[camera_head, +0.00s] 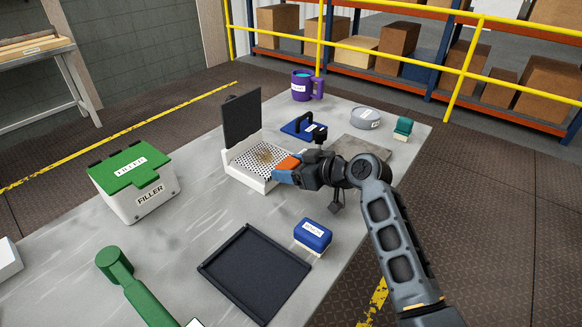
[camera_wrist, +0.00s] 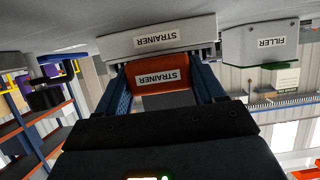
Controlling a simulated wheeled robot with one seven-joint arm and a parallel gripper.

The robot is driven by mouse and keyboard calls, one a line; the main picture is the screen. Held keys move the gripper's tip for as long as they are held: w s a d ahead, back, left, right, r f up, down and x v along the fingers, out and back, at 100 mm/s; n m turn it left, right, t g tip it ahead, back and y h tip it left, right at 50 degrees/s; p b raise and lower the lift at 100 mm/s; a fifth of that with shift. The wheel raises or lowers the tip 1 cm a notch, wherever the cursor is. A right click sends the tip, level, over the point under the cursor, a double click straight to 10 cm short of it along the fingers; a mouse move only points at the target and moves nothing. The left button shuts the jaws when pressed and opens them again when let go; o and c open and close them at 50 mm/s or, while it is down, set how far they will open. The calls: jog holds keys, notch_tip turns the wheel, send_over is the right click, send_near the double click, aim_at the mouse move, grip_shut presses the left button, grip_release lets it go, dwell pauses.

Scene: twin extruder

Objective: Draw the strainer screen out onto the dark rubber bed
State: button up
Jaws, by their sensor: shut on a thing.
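The strainer is a white housing (camera_head: 243,176) on the table, with its dark flap (camera_head: 241,117) standing upright at the back. The perforated strainer screen (camera_head: 250,157) lies in the housing with a brown patch on it. Its orange handle (camera_head: 288,162), labelled STRAINER, is at the housing's right side. My gripper (camera_wrist: 161,84) is shut on this handle, with a blue finger on each side. The housing also shows in the wrist view (camera_wrist: 190,35), just beyond the handle. The dark rubber bed (camera_head: 255,272) is a flat, empty black tray at the front of the table.
A green-lidded filler box (camera_head: 138,185) is at left, and a green tool (camera_head: 130,283) lies at front left. A purple mug (camera_head: 301,87), blue tool (camera_head: 301,127), grey tin (camera_head: 366,118) and grey plate (camera_head: 360,147) are behind.

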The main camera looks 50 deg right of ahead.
jog(key=o, duration=0.6)
jog(key=shift+c, duration=0.2)
jog(key=c, duration=0.6)
jog(key=shift+s+d+b, duration=0.2)
jog(key=shift+s+b, duration=0.4)
jog(key=shift+s, duration=6.2)
jog(key=shift+s+d+b, duration=0.1)
jog(key=shift+s+b, duration=0.3)
jog(key=shift+s, duration=1.55)
